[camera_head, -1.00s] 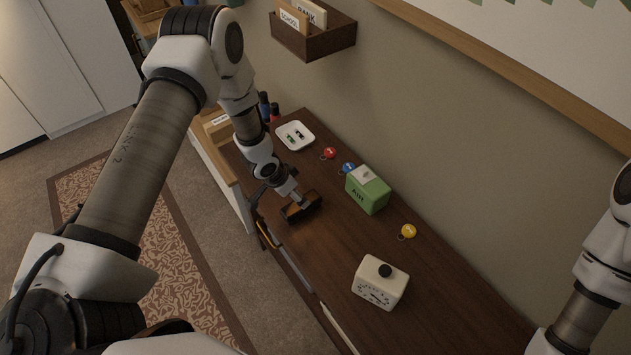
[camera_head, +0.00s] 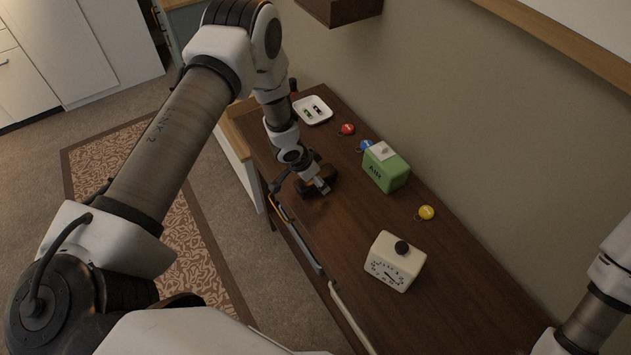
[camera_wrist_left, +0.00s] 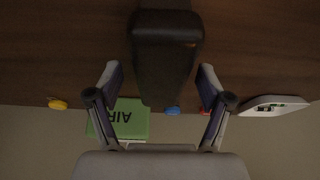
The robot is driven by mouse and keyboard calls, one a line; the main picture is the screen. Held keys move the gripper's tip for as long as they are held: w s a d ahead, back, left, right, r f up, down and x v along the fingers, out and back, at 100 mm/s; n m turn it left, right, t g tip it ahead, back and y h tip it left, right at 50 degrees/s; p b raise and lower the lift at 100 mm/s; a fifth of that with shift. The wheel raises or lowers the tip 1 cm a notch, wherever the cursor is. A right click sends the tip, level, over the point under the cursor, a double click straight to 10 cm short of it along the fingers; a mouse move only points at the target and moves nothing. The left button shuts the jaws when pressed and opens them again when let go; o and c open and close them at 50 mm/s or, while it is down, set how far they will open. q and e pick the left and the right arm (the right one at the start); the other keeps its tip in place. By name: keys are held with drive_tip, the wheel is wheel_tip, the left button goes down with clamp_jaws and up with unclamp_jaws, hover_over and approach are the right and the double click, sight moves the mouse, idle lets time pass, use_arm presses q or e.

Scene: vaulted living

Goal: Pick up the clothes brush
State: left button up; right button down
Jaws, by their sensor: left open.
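The clothes brush (camera_head: 330,172) is a dark brown block lying on the wooden table top in the head view, partly hidden by my left gripper (camera_head: 322,186). In the left wrist view the brush (camera_wrist_left: 165,55) is a dark, long shape running down the middle. My left gripper (camera_wrist_left: 160,82) is open, with one finger on each side of the brush and a visible gap on both sides. I cannot tell how high the fingers are above the table. My right gripper is not in view; only my right arm shows.
On the table (camera_head: 450,270) stand a green AIR box (camera_head: 386,172), a cream timer-like box (camera_head: 394,266) and a white tray (camera_head: 313,111). Red (camera_head: 347,129), blue (camera_head: 365,146) and yellow (camera_head: 426,212) tags lie near the wall. A wall box (camera_head: 342,8) hangs above.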

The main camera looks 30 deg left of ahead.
use_arm(q)
drive_tip(key=shift+w+f, duration=0.25)
drive_tip(key=shift+f, duration=0.15)
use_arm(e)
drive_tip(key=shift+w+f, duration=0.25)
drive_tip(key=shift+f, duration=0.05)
use_arm(q)
drive_tip(key=shift+s+r, duration=0.1)
drive_tip(key=shift+s, duration=0.05)
drive_tip(key=shift+c, duration=0.3)
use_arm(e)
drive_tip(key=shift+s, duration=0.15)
use_arm(q)
drive_tip(key=c, duration=1.2)
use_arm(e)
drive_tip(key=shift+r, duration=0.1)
